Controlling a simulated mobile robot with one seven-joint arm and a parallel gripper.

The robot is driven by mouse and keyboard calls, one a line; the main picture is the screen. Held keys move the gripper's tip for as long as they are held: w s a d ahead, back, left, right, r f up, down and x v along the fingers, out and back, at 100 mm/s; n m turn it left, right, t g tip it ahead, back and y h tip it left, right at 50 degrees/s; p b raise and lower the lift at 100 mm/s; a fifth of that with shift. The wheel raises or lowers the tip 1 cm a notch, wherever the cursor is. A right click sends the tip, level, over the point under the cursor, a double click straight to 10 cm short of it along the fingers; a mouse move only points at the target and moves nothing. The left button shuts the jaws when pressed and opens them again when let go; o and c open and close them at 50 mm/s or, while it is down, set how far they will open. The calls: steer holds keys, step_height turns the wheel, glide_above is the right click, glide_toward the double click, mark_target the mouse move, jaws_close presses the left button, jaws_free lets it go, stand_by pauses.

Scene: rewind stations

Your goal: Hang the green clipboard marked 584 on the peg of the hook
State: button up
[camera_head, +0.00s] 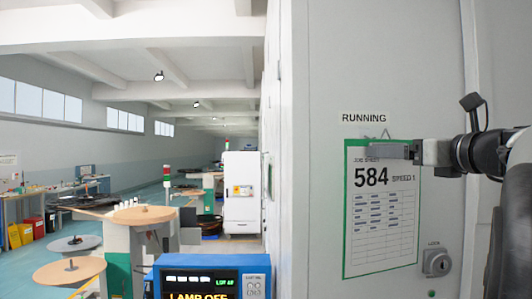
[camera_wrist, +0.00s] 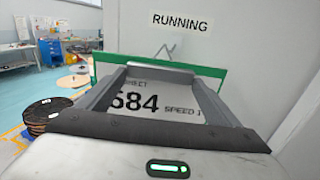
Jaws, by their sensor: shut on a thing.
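The green clipboard (camera_head: 347,225) carries a white sheet marked 584 and hangs upright in front of the pale cabinet face in the head view. My gripper (camera_head: 392,151) reaches in from the right and is shut on its upper edge. In the wrist view the gripper (camera_wrist: 160,72) covers the middle of the green board (camera_wrist: 215,71), with part of the 584 showing between the fingers. Thin grey metal (camera_head: 380,133) rises just above the clipboard, under the RUNNING label. I cannot tell whether the peg passes through the clipboard's hanger.
The RUNNING label (camera_head: 363,118) is on the cabinet face (camera_head: 400,75). A lock (camera_head: 437,262) sits low at the right, near the board. A blue display box (camera_head: 211,275) stands at the bottom, left of the cabinet. The hall with round tables opens at the left.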

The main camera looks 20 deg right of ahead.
steer(key=w+d+p, duration=0.1)
steer(key=w+d, duration=0.1)
steer(key=w, duration=0.6)
steer(key=shift+f, duration=0.45)
stand_by(0.5)
stand_by(0.3)
steer(key=o, duration=1.5)
steer(key=shift+f, duration=0.15)
steer(key=shift+s, duration=0.15)
